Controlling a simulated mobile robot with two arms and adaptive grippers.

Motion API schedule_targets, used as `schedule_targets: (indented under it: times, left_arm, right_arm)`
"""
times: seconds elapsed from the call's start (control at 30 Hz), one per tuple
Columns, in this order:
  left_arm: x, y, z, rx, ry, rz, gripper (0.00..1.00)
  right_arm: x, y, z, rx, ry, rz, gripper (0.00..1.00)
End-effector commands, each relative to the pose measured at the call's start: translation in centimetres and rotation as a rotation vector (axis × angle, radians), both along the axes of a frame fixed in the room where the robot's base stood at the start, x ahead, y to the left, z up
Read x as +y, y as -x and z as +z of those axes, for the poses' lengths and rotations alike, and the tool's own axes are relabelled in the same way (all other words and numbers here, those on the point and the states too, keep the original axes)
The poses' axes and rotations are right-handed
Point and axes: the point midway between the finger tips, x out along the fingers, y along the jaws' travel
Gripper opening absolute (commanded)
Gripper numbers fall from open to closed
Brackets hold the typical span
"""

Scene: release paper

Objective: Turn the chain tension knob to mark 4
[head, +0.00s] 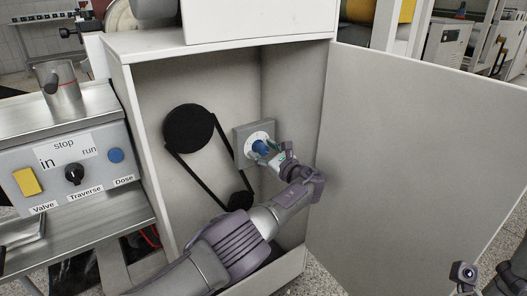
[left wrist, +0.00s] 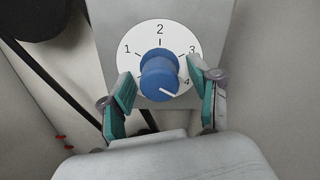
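The blue chain tension knob (left wrist: 158,72) sits on a white round dial (left wrist: 151,33) with marks 1, 2, 3 and 4 in view. Its white pointer line slants to the lower right, close to mark 4 and slightly below it. In the head view the knob (head: 260,147) is on a grey plate (head: 240,147) inside the open cabinet. My left gripper (left wrist: 160,70) is open, with one teal-padded finger on each side of the knob and visible gaps to it. It also shows in the head view (head: 267,154). My right gripper's fingers are not visible.
A black belt runs over a large pulley (head: 189,129) and a small one (head: 239,201), left of the knob. The cabinet door (head: 420,150) stands open at the right. A control panel (head: 95,135) with a yellow button and black knob is at the left.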

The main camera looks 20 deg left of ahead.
Motion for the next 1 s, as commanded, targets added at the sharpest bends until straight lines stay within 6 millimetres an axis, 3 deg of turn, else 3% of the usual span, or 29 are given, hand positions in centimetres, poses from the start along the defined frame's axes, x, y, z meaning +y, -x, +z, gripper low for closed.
schedule_targets:
  times: [0.27,0.53,0.8,1.0]
  left_arm:
    - [-0.2,0.1,0.1,-0.003,-0.001,0.0,0.62]
    - [-1.9,1.5,0.0,-0.005,0.002,-0.003,0.62]
    - [-6.7,5.1,0.0,-0.002,0.001,-0.003,0.62]
    - [-8.9,6.9,0.0,0.0,0.0,-0.002,0.62]
  right_arm:
    - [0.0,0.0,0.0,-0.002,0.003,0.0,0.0]
    - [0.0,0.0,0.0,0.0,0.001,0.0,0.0]
    - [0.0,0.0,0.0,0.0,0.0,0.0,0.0]
    - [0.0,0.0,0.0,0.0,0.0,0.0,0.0]
